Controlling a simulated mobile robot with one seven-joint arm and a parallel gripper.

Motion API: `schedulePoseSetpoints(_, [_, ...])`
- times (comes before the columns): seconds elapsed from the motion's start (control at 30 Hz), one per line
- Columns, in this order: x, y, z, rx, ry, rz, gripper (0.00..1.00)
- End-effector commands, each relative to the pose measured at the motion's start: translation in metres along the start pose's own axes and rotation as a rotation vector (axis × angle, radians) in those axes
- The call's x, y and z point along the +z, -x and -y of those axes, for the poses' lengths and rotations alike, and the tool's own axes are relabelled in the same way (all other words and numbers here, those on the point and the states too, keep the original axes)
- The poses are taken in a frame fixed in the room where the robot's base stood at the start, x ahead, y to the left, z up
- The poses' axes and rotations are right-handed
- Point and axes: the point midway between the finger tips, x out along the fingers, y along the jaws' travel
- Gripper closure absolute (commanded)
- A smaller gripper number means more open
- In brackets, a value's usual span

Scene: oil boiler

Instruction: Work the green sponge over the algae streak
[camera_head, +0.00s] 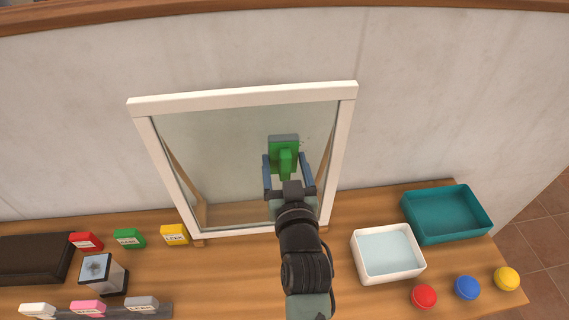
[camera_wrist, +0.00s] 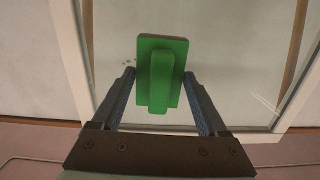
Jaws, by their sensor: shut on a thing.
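The green sponge (camera_head: 284,150) has a block handle and a grey edge at its top. It is held up at the white-framed glass pane (camera_head: 220,150), and I cannot tell whether its face touches the glass. My gripper (camera_head: 285,163) is shut on the sponge, its blue fingers on either side of the handle. The sponge also shows in the wrist view (camera_wrist: 162,72), upright between the fingers.
The frame stands on a wooden table against a pale wall. A white tub (camera_head: 388,277) and teal tray (camera_head: 447,238) stand to the right, near red (camera_head: 424,296), blue (camera_head: 467,287) and yellow (camera_head: 506,278) round things. Labelled blocks (camera_head: 130,238) and a dark box (camera_head: 32,259) lie left.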

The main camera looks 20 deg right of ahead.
Motion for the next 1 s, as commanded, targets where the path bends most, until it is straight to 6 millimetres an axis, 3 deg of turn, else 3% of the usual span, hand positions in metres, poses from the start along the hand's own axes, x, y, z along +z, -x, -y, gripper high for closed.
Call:
schedulePoseSetpoints(0.23, [-0.003,0.001,-0.011,0.005,0.002,-0.005,0.68])
schedulePoseSetpoints(0.73, [-0.001,0.002,0.013,0.004,0.001,-0.004,0.68])
schedulePoseSetpoints(1.0, [0.001,0.000,-0.003,0.008,-0.001,-0.003,0.68])
